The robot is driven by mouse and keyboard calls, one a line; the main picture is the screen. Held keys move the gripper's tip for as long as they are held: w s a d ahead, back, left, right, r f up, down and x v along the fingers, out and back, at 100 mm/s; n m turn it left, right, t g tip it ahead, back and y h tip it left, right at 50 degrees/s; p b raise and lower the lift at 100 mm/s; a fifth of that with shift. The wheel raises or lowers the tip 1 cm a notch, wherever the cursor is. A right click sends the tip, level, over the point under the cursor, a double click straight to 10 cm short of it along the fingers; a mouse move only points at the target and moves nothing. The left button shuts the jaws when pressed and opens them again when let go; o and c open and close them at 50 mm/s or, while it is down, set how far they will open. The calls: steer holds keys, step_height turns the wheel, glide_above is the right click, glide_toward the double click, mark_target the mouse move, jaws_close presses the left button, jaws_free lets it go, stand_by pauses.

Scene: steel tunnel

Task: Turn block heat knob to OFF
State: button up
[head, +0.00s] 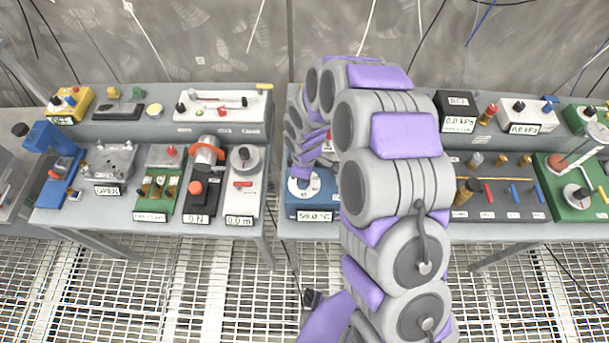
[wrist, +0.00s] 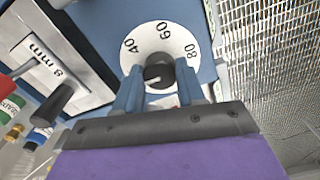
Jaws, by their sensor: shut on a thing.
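The block heater is a blue box (head: 318,198) with a display reading about 59.0 °C, just left of my arm in the head view. Its white dial (wrist: 181,45) shows 40, 60 and 80 in the wrist view; no OFF mark is visible there. The black knob (wrist: 158,71) is at the dial's centre. My gripper (wrist: 158,76) is shut on the knob, one blue finger on each side. The knob's pointer direction is hard to tell. In the head view, my arm hides part of the heater.
A panel with an 8 mm display (wrist: 42,58) and a black handle (wrist: 54,104) is close on the left in the wrist view. Grated floor (head: 230,290) is in front.

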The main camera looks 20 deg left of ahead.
steer(key=shift+w+a+r, duration=0.1)
steer(key=shift+w+r, duration=0.05)
steer(key=shift+w, duration=0.05)
steer(key=o, duration=1.1)
steer(key=shift+s, duration=0.1)
steer(key=shift+c, duration=0.2)
step_height(320, 180, up, 17)
